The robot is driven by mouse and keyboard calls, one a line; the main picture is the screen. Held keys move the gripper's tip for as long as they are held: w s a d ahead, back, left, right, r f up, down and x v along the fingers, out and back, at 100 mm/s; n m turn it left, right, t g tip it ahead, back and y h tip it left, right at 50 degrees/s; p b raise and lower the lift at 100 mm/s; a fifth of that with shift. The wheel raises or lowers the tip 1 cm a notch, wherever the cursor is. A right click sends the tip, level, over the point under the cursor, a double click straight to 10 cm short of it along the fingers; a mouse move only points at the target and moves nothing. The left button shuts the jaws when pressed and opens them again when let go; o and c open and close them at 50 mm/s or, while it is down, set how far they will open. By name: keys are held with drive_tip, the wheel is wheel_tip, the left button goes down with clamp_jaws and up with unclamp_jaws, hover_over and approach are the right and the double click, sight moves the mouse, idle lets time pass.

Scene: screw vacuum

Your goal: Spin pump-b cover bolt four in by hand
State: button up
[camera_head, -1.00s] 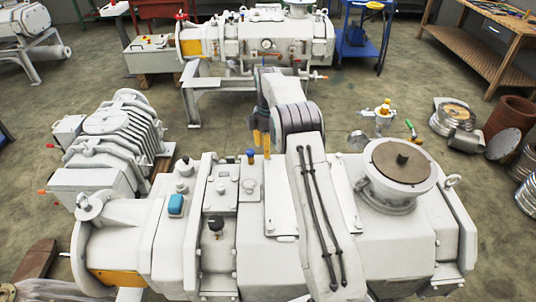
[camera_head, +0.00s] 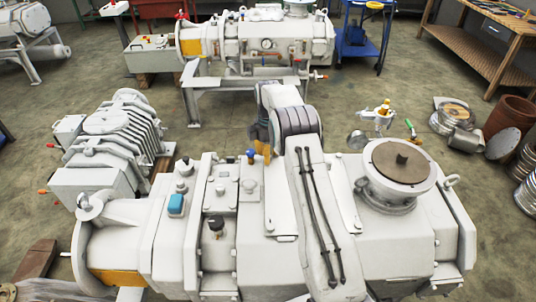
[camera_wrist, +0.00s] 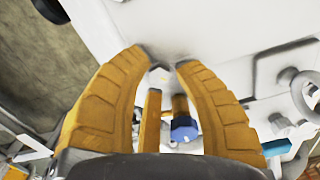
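The nearest pump (camera_head: 400,258), pale grey, fills the front of the head view; I cannot tell whether it is pump-b. In the wrist view my gripper (camera_wrist: 165,62) has two orange fingers bowed around a gap. A small pale hex bolt head (camera_wrist: 158,76) shows between the fingers, close to the left one. A gap shows between it and the right finger. In the head view the orange fingers (camera_head: 263,150) are low over the pump's back edge, mostly hidden by my arm. Which cover bolt this is cannot be told.
A blue-capped fitting (camera_wrist: 184,129) on an orange post stands close by between the fingers in the wrist view. A lifting ring (camera_wrist: 306,92) is at right. A round flanged port (camera_head: 404,162) rises right of my arm. Another pump (camera_head: 262,45) stands behind, across open floor.

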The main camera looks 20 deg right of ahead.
clamp_jaws()
idle(0.5)
drive_tip(key=m, duration=0.3)
drive_tip(key=shift+m, duration=2.2)
drive_tip(key=shift+o, duration=1.9)
unclamp_jaws()
